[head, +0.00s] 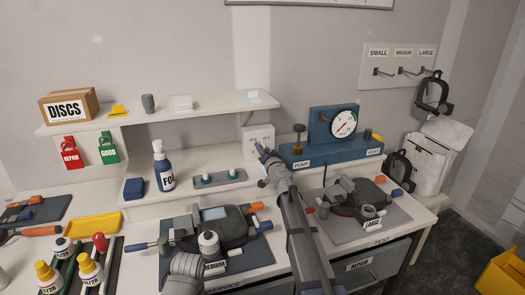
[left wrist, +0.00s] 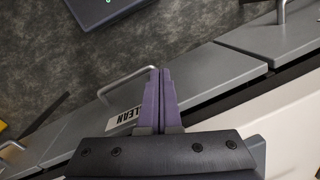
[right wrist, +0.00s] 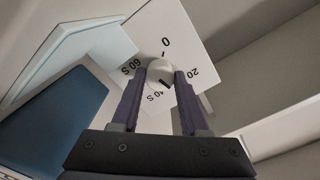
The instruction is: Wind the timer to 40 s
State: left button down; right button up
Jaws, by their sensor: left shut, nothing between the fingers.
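The timer is a white box (head: 258,132) on the bench under the shelf, partly hidden by my right arm. In the right wrist view its white face (right wrist: 184,45) carries the marks 0, 20, 40 S and 60 S around a round pale knob (right wrist: 159,71). The knob's dark mark points between 20 and 40 S, closer to 40 S. My left gripper (left wrist: 160,72) is shut and empty, by the bench's drawer fronts.
A blue pump stand with a gauge (head: 343,123) stands right of the timer. A tray with small fittings (head: 220,179) and a blue bottle (head: 163,170) are to its left. The shelf (head: 190,112) runs above. Masks lie on mats at the bench front.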

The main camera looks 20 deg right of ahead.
jog(key=o, duration=0.4)
jog(key=shift+o, duration=0.2)
jog(key=shift+s, duration=0.15)
jog(key=s, duration=0.7)
jog(key=shift+s+d, duration=0.2)
jog(key=shift+s, duration=0.1)
